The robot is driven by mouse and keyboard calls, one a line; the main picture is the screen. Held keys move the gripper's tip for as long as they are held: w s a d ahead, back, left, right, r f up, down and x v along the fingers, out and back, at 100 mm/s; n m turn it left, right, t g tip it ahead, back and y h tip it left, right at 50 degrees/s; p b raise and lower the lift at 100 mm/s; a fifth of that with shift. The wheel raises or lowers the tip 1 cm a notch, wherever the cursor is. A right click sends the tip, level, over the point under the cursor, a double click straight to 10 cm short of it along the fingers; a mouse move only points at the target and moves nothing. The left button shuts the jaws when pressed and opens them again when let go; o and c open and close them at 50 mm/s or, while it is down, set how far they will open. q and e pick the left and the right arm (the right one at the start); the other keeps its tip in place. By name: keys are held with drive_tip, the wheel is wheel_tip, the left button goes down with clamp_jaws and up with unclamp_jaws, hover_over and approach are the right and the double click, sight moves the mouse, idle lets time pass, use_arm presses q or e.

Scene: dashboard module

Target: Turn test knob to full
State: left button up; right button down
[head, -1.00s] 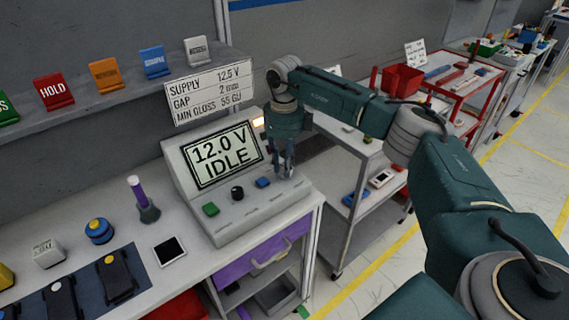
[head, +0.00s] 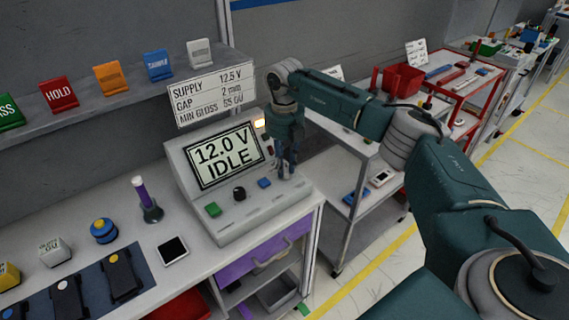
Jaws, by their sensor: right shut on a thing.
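The grey test console (head: 240,215) stands on the bench, its screen (head: 222,156) reading "12.0 V IDLE". On its sloped panel sit a green button (head: 213,209), a black knob (head: 239,194) and a blue button (head: 264,183). My right gripper (head: 286,172) points down at the right end of this row, to the right of the blue button. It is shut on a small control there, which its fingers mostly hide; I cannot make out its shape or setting. My left gripper is not in view.
A sign (head: 212,95) reading supply 12.5 V stands behind the console. A cart (head: 352,215) stands to the right.

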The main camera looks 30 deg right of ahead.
sight(285, 167)
drive_tip(key=shift+w+d+r+m, duration=0.1)
drive_tip(key=shift+w+m, duration=0.05)
drive_tip(key=shift+m, duration=0.95)
drive_tip(key=c, duration=1.5)
unclamp_jaws()
drive_tip(key=shift+c, duration=0.2)
wheel_tip(285, 167, up, 12)
